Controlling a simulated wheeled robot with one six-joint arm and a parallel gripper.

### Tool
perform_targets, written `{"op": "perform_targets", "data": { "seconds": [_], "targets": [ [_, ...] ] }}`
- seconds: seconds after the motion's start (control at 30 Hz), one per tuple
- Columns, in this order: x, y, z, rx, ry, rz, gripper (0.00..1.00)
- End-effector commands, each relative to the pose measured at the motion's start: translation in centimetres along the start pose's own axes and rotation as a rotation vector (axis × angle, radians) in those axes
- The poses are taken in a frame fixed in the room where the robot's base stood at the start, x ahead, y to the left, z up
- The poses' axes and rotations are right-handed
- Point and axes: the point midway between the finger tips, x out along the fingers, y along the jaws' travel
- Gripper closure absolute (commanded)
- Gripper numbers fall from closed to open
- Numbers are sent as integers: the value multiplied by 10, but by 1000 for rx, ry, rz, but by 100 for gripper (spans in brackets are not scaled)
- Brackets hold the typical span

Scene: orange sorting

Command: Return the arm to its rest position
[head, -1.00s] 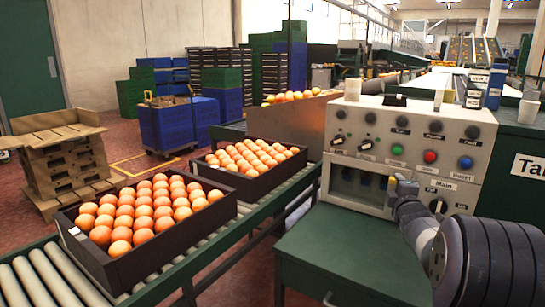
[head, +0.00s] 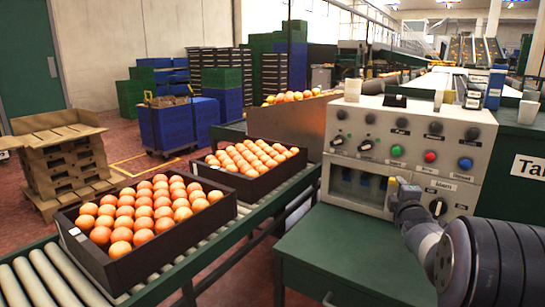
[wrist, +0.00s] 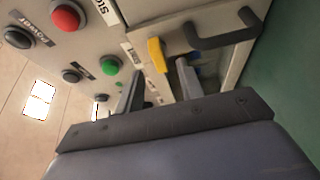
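My arm reaches in from the lower right of the head view. My gripper (head: 396,190) is in front of the white control panel (head: 412,122), just left of the Main switch (head: 438,207). In the wrist view, my gripper (wrist: 159,75) has its two fingers apart with nothing held between them. A yellow handle or lever (wrist: 156,54) on the panel shows just beyond the fingertips. I cannot tell whether a finger touches it.
A dark bar handle (wrist: 225,35) sticks out near the fingers. Green (wrist: 108,65) and red (wrist: 67,17) buttons are beside them. Crates of oranges (head: 190,233) stand on the roller conveyor (head: 48,275) at left. A green cabinet top (head: 345,250) lies below my arm.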

Motion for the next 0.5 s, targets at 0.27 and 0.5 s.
{"op": "perform_targets", "data": {
  "seconds": [0.27, 0.5],
  "targets": [
    [40, -1, 0, -1, 0, 1, 64],
    [43, -1, 0, 240, 0, 97, 64]
  ]
}}
